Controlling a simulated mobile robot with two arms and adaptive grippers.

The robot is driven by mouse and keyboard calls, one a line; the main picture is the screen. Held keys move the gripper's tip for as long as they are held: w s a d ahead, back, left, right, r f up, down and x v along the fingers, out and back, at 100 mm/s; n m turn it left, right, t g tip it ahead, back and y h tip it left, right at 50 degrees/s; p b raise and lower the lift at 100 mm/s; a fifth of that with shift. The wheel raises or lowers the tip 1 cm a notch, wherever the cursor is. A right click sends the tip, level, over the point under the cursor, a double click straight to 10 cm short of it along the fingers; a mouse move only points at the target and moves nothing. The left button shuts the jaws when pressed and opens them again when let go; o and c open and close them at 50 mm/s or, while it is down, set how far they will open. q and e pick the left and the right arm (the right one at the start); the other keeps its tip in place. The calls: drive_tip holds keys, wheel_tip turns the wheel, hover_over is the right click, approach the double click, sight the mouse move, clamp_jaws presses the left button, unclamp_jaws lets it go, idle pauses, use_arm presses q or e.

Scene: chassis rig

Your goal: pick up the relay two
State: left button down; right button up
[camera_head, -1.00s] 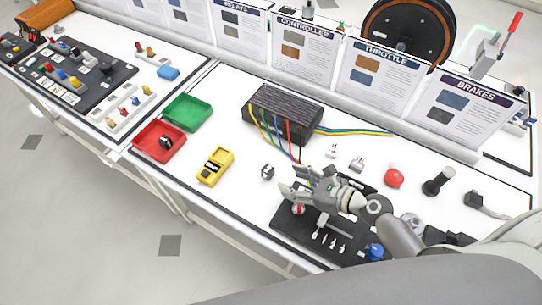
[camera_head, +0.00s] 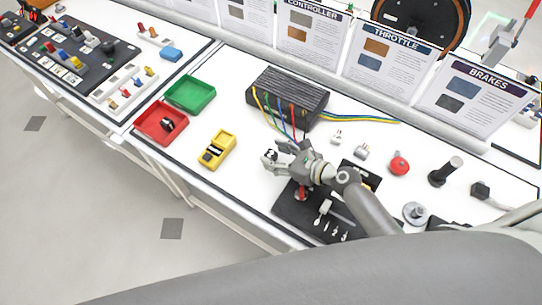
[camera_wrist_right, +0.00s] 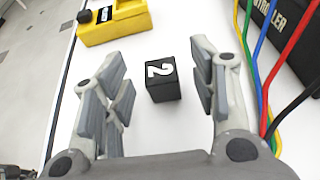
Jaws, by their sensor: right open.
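Relay two is a small black cube with a white "2" on its top (camera_wrist_right: 160,78). In the right wrist view it stands on the white table between the two open fingers of my right gripper (camera_wrist_right: 158,100), nearer the right finger, with no clear contact. In the head view the relay (camera_head: 270,155) shows at the fingertips of my right gripper (camera_head: 273,158), partly covered by them. My left gripper is not in view.
A black controller block (camera_head: 290,95) with coloured wires stands just behind the gripper. A yellow meter (camera_head: 217,149) lies to the left. A red tray (camera_head: 150,130) holding a small dark cube and an empty green tray (camera_head: 200,94) lie farther left. A black board (camera_head: 300,220) lies in front.

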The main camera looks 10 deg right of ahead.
drive_tip(key=x, duration=0.2)
drive_tip(key=shift+w+a+f, duration=0.15)
drive_tip(key=shift+w, duration=0.05)
drive_tip(key=c, duration=1.1)
